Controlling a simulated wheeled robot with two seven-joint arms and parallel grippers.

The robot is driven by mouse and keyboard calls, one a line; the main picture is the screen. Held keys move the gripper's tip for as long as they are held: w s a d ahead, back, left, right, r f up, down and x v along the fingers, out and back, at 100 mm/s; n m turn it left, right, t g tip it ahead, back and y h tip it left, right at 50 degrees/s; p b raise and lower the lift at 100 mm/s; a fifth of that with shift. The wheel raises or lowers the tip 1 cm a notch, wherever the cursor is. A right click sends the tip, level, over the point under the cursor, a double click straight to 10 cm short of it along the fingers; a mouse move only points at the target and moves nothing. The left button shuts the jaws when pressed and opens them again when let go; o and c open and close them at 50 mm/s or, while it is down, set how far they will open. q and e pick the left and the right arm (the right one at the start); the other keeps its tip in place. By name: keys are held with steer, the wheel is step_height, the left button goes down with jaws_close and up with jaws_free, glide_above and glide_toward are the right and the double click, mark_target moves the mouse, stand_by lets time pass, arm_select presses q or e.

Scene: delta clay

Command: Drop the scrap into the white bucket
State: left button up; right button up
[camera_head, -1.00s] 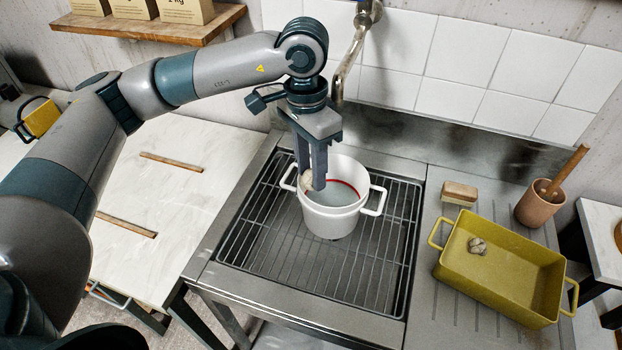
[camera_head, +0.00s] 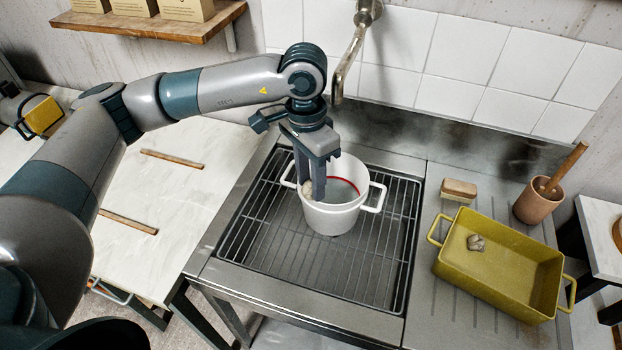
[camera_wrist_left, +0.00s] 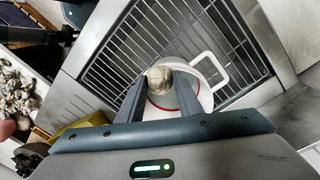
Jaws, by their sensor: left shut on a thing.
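The white bucket (camera_head: 333,211) stands upright on the sink's wire rack, with two side handles and a red line inside. My left gripper (camera_head: 312,190) points down at the bucket's left part. It is shut on the scrap (camera_head: 307,189), a small pale greyish-beige lump at the fingertips. In the left wrist view the scrap (camera_wrist_left: 160,78) sits between the fingertips, over the bucket's rim region, with the bucket (camera_wrist_left: 190,80) behind it. I cannot tell exactly how far the scrap is below or above the rim. My right gripper is not in view.
A yellow tray (camera_head: 505,285) with a small grey lump (camera_head: 476,243) stands on the right drainboard. A brush (camera_head: 459,190) and a clay pot with a wooden stick (camera_head: 537,205) are behind it. A metal tap (camera_head: 350,55) hangs at the back wall.

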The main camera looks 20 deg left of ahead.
mark_target(310, 181)
arm_select(q)
steer(key=shift+f+b, duration=0.2)
steer(key=shift+b, duration=0.1)
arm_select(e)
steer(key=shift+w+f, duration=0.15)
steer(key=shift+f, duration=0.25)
arm_select(q)
steer(key=o, duration=1.1)
steer(key=shift+c, duration=0.2)
steer(key=shift+r, duration=0.15)
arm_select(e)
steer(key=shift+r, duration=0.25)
